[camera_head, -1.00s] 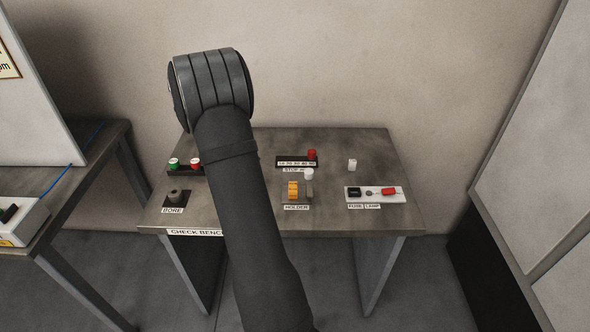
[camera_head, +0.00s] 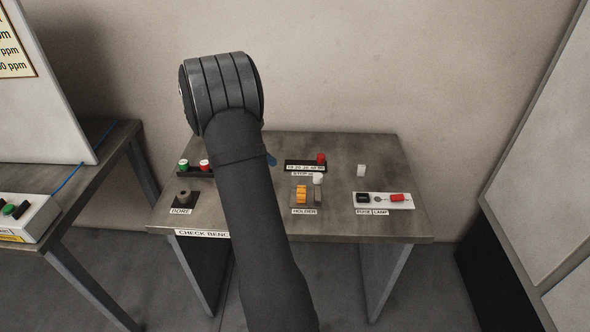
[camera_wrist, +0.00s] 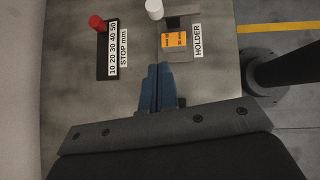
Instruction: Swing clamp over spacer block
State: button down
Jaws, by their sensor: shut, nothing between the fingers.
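The orange spacer block (camera_head: 301,194) sits in the holder (camera_head: 312,205) on the bench. The white-topped clamp post (camera_head: 318,179) stands upright behind it. In the wrist view the orange block (camera_wrist: 174,40) has small print on it, and the white knob (camera_wrist: 154,9) is beside the holder plate (camera_wrist: 182,57), near the top edge. I cannot tell which way the clamp's arm points. My gripper (camera_wrist: 160,68) has its blue fingers shut and empty, just short of the block in the picture. In the head view only a blue part (camera_head: 271,159) shows past my arm.
The stop scale with a red knob (camera_head: 321,158) lies behind the holder. A fuse and lamp plate (camera_head: 384,201) and a small white piece (camera_head: 361,170) are to the right. Green (camera_head: 183,163) and red (camera_head: 204,164) buttons and a bore block (camera_head: 184,199) are left.

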aim_at(317, 179)
jog(key=x, duration=0.9)
jog(key=shift+d+f, duration=0.25)
jog(key=d, duration=0.3)
jog(key=shift+w+d, duration=0.15)
jog(key=shift+w, duration=0.15)
jog(key=shift+d, duration=0.4)
